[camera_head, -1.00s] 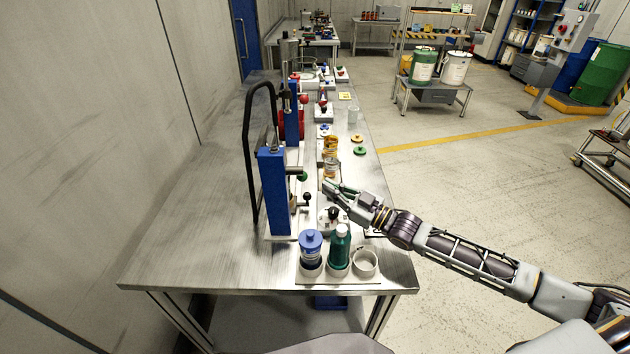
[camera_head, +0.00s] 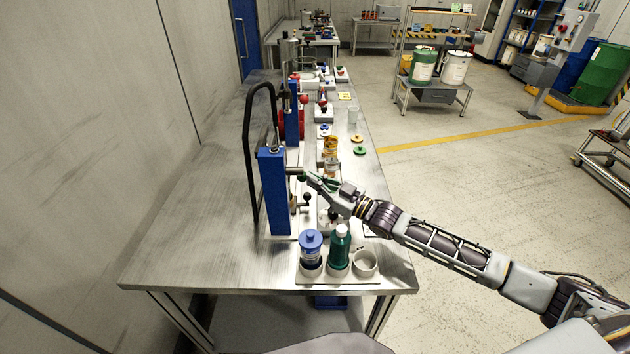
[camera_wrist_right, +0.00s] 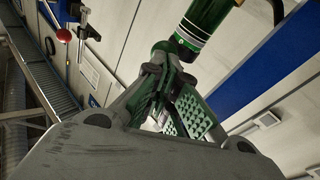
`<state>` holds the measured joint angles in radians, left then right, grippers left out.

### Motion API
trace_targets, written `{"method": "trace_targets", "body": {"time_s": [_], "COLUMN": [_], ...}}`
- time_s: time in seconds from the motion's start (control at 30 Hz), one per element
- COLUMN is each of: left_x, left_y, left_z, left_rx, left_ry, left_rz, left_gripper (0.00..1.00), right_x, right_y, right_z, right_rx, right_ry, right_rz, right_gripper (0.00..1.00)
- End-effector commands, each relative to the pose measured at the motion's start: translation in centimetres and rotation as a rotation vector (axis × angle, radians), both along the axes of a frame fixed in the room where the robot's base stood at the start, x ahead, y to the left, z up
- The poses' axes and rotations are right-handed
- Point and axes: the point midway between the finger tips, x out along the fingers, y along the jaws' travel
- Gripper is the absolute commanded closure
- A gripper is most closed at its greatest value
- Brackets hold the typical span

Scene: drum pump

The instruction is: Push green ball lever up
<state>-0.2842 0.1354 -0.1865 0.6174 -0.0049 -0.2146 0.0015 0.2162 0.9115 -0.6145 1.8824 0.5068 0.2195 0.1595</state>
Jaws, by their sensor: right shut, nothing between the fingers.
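The green ball lever (camera_head: 302,176) sticks out from the near blue pump column (camera_head: 274,195), partway up its right side. My right gripper (camera_head: 311,178) is shut and empty, with its fingertips right at the green ball. I cannot tell whether they touch it. In the right wrist view the green-padded fingertips (camera_wrist_right: 168,78) are closed together. A shiny green part with white bands (camera_wrist_right: 205,25) is close beyond them, and I cannot tell for sure whether it belongs to the lever. My left gripper is not in view.
A black knob (camera_head: 306,201) sits below the lever. A holder (camera_head: 345,281) with a blue-capped jar (camera_head: 311,247) and green bottle (camera_head: 339,247) stands at the front. A yellow bottle (camera_head: 331,155) stands behind my gripper. A second blue column (camera_head: 291,115) is farther back.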

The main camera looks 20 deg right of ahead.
Motion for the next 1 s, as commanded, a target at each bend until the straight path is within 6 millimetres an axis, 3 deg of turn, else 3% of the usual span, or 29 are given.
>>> {"method": "trace_targets", "body": {"time_s": [0.33, 1.0], "left_x": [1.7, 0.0], "left_y": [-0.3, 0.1], "left_z": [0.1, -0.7], "left_rx": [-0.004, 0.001], "left_ry": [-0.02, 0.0], "left_rz": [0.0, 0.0], "left_gripper": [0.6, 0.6], "right_x": [0.1, 0.6], "right_y": [0.1, -0.1], "right_z": [0.0, 0.4], "right_rx": [0.0, -0.015], "right_ry": [0.0, -0.055], "right_rz": [0.0, -0.001], "right_gripper": [1.0, 1.0]}}
